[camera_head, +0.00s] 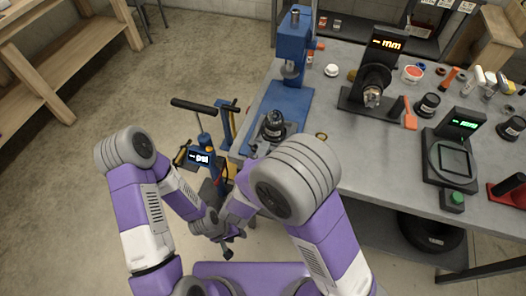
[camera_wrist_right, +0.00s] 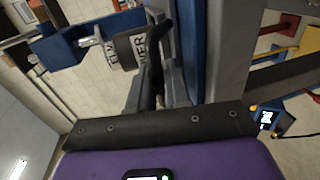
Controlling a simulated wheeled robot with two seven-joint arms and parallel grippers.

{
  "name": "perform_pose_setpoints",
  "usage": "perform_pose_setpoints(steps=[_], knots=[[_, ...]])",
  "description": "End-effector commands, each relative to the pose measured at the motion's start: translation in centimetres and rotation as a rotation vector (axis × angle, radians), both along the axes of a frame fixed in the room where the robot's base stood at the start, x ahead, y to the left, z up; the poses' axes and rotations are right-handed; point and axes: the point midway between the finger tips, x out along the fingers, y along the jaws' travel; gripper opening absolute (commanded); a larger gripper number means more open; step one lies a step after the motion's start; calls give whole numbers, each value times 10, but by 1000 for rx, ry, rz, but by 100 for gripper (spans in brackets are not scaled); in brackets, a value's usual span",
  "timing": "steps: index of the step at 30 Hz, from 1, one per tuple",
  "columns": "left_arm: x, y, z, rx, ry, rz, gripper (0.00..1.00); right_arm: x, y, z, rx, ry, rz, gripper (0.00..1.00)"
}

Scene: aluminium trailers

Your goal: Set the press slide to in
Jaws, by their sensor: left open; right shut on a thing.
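The blue press (camera_head: 292,50) stands on the near left part of the grey bench, on a blue base (camera_head: 288,98). A dark round fixture (camera_head: 274,124) sits at the front of this base, at the bench edge. I cannot make out how far the slide is in or out. My right gripper (camera_wrist_right: 152,80) is shut on a dark part in the right wrist view, close to a blue upright; I cannot tell which part it is. My right arm hides it in the head view. My left gripper (camera_head: 227,246) is open, low in front of the bench and apart from the press.
A blue device with a black T-handle (camera_head: 193,105) and a small display (camera_head: 201,158) stands left of the bench. The bench (camera_head: 388,165) holds a lit gauge stand (camera_head: 375,75), a scale (camera_head: 450,155) and small tools. Open floor lies left.

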Motion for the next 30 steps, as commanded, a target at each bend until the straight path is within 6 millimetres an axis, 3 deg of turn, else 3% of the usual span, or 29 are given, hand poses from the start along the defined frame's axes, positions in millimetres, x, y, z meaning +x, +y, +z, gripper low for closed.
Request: perform_pose_setpoints(steps=[9, 17, 18, 21, 30], knots=[[0, 0, 21, 0, 0, 0, 43, 38, -12, 2, 0, -2, -1, 0], [0, 0, 20, 0, 0, 0, 43, 39, -13, 1, 0, -3, 0, 0], [0, 0, 20, 0, 0, 0, 43, 39, -13, 1, 0, -2, 0, 19], [0, 0, 20, 0, 0, 0, 43, 39, -13, 0, 0, -2, 0, 31], [0, 0, 21, 0, 0, 0, 43, 36, -11, 1, 0, 0, 1, 31]])
